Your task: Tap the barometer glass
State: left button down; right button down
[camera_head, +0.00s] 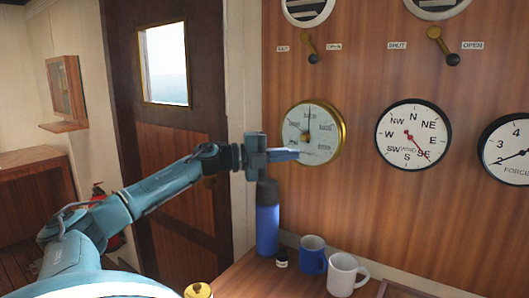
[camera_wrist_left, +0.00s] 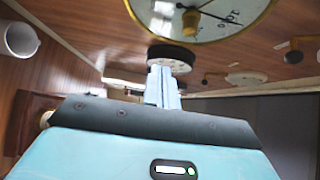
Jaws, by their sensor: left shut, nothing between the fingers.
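The barometer (camera_head: 312,134) is a round brass-rimmed dial with a pale face on the wooden wall panel. In the left wrist view the barometer (camera_wrist_left: 205,14) fills the top, with its pale face and brass rim cut off by the edge. My left gripper (camera_head: 296,155) points right toward the lower left part of the dial. Its fingers are shut and empty. The fingertips overlap the dial in the head view; I cannot tell whether they touch the glass. In the left wrist view the shut fingers (camera_wrist_left: 162,88) show below the dial. My right gripper is not in view.
A wind dial (camera_head: 413,135) and a force dial (camera_head: 509,149) hang to the right. Two levers (camera_head: 309,46) (camera_head: 439,45) sit above. A blue bottle (camera_head: 267,222) stands below my gripper, beside a blue mug (camera_head: 313,255) and a white mug (camera_head: 345,275).

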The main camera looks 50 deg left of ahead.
pick_arm(q)
jog(key=v, duration=0.5)
jog(key=shift+s+a+f, duration=0.1)
jog(key=shift+s+a, duration=0.1)
dwell(0.8)
